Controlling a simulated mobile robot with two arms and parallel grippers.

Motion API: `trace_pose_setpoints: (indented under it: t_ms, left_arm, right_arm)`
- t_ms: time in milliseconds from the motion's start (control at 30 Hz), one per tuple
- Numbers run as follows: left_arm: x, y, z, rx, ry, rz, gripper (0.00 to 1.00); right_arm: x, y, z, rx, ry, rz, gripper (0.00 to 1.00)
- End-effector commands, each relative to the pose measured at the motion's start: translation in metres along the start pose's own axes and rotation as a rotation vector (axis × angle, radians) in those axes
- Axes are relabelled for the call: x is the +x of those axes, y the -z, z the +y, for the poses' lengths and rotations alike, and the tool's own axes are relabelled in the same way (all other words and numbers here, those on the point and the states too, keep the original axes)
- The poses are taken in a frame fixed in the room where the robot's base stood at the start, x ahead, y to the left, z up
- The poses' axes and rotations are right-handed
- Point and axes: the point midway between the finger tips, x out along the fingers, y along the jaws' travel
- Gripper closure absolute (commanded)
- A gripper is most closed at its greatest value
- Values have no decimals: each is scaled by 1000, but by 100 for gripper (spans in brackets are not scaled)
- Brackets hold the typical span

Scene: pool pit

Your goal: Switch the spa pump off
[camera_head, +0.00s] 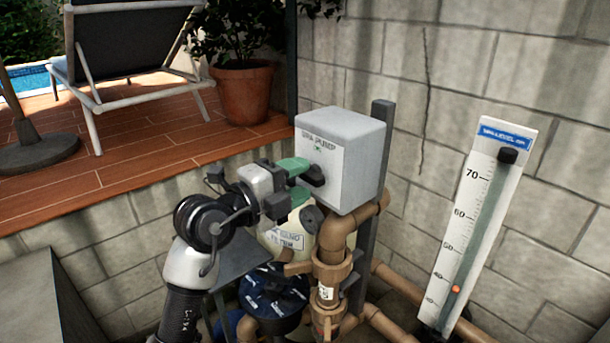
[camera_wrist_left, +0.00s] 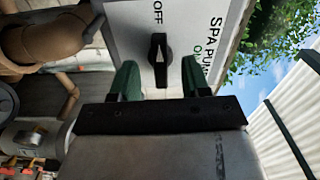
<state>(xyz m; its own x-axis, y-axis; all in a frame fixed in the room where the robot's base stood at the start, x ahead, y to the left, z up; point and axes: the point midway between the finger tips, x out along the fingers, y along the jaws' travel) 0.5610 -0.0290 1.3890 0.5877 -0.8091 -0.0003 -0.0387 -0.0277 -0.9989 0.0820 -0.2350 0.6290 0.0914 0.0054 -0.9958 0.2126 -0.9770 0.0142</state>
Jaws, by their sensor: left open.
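The spa pump switch box (camera_head: 345,180) is a pale grey box on a post, with SPA PUMP and ON lettered on its front. It also shows in the left wrist view (camera_wrist_left: 128,25), with OFF beside the knob. The black knob (camera_head: 314,175) is on its front face; in the left wrist view the knob (camera_wrist_left: 160,60) has a white pointer mark aimed at OFF. My left gripper (camera_head: 302,181) is open in front of the box. Its green fingers (camera_wrist_left: 159,79) stand on either side of the knob, with a visible gap each side. My right gripper is out of view.
Brown pipes and a valve (camera_head: 330,275) run below the box. A blue-lidded unit (camera_head: 273,292) sits below my left arm. A level gauge (camera_head: 480,225) leans at the right by the block wall. A wooden deck (camera_head: 140,135) with a lounger and potted plant (camera_head: 245,92) lies behind.

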Motion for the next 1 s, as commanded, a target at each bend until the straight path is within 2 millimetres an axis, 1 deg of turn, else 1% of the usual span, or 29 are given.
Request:
trace_pose_setpoints:
  t_ms: [100,300,400,500,1000]
  left_arm:
    - [-17,-1,-2,0,-1,-2,53]
    - [-45,0,-2,0,-2,-2,53]
    - [-57,0,-1,-1,-2,-1,53]
    - [-64,0,-1,0,-2,-1,53]
    - [-66,0,0,0,0,0,53]
  right_arm:
    - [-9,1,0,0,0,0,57]
    - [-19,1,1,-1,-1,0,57]
    - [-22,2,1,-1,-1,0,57]
    - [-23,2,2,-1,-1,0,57]
    - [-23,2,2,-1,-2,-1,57]
